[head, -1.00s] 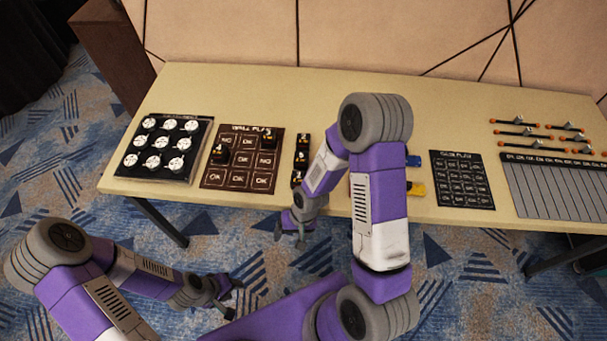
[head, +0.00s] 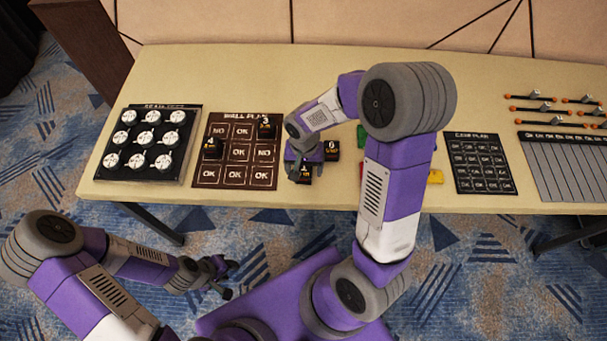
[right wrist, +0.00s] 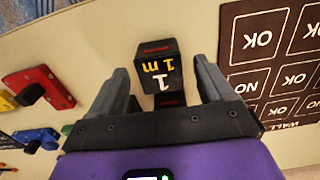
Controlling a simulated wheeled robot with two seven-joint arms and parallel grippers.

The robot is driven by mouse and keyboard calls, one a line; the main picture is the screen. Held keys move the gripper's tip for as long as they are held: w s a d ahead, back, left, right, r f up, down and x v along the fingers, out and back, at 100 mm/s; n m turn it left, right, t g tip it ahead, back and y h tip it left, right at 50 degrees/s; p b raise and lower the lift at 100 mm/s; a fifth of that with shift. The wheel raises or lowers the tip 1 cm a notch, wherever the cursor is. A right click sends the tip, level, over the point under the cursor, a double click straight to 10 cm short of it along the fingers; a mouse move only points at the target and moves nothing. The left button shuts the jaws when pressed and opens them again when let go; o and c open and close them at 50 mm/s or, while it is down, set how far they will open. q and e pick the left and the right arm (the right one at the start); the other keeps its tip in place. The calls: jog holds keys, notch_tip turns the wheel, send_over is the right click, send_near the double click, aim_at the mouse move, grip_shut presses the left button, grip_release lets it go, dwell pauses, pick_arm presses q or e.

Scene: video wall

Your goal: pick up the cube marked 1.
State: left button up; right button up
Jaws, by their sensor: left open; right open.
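The cube marked 1 (right wrist: 158,68) is black with a white 1 and yellow lettering. In the right wrist view it sits between the two open fingers of my right gripper (right wrist: 163,78), with a gap on each side. In the head view my right gripper (head: 301,172) is low over the table, and a small part of a black cube (head: 306,176) shows beneath it; I cannot read its mark there. My left gripper (head: 224,277) is open and empty, in front of the table and away from the cubes.
Another black cube (head: 331,150) stands right of my right gripper. The brown wall plan board (head: 222,172) with two black cubes on it lies to the left. Red (right wrist: 42,88) and blue (right wrist: 38,138) pieces lie nearby. My right arm hides part of the table.

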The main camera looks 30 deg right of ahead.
jog(key=shift+f, duration=0.95)
jog(key=shift+r, duration=0.1)
jog(key=c, duration=1.1)
